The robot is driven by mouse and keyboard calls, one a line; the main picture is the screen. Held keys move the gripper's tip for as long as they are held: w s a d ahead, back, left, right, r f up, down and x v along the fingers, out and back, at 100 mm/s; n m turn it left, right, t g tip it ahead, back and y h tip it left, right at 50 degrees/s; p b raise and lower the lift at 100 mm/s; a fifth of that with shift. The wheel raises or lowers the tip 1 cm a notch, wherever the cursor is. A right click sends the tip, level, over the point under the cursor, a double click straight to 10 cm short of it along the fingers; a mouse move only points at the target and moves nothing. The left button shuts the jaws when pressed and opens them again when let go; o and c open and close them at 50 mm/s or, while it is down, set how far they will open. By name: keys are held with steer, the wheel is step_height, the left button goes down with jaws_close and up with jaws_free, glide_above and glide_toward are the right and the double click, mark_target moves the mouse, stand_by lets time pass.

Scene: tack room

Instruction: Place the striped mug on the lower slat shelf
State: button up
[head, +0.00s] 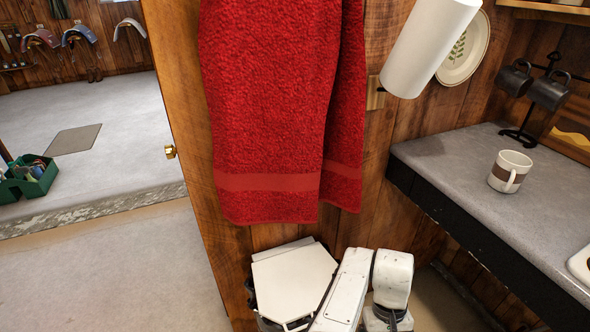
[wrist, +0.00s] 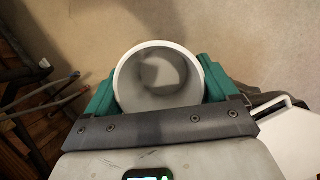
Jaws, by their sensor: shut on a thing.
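In the wrist view my gripper (wrist: 158,80) has its two teal fingers on either side of a white round mug (wrist: 121,88). I look down into its open top. Its outer side and handle are hidden, so I cannot tell whether it has stripes. In the head view a white mug with a brown band (head: 511,171) stands upright on the grey counter, apart from me. My gripper is outside the head view. I cannot identify the lower slat shelf for certain; a wooden shelf edge (head: 548,10) shows at the top right.
The grey counter (head: 450,160) carries a dark mug stand (head: 524,125) with dark mugs. A red towel (head: 270,110) hangs in front of the wooden wall. A green caddy (head: 38,180) sits on the floor at left. Dark bars (wrist: 45,95) show left in the wrist view.

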steer(key=shift+s+d+f, duration=0.15)
steer(key=shift+s+d, duration=0.05)
steer(key=shift+s, duration=0.5)
steer(key=shift+w+d, duration=0.35)
steer(key=shift+d, duration=0.35)
steer(key=shift+s+a, duration=0.45)
steer(key=shift+a, duration=0.4)
steer(key=shift+f, duration=0.1)
